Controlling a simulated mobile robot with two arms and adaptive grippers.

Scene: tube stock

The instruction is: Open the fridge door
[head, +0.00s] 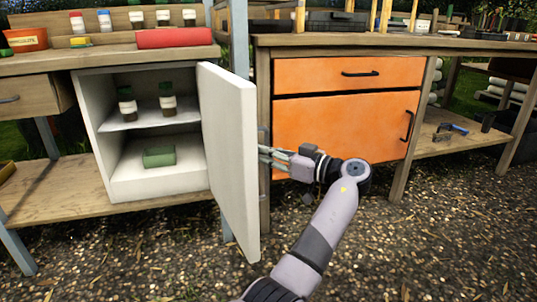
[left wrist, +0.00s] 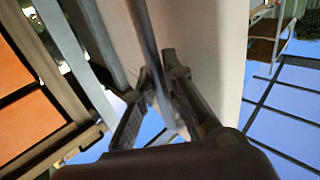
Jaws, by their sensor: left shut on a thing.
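The white fridge (head: 150,190) stands under the left bench. Its door (head: 228,165) stands wide open, swung out to the right, so the inside shows. My left gripper (head: 265,155) is at the door's outer face. In the left wrist view the gripper (left wrist: 158,88) is shut on a grey bar handle (left wrist: 148,40), with the pale door (left wrist: 212,45) behind it. In the head view the handle is mostly hidden by the door and the fingers. My right gripper is not in view.
An orange cabinet (head: 345,125) stands close to the right of the door. Gravel ground (head: 420,250) in front is clear.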

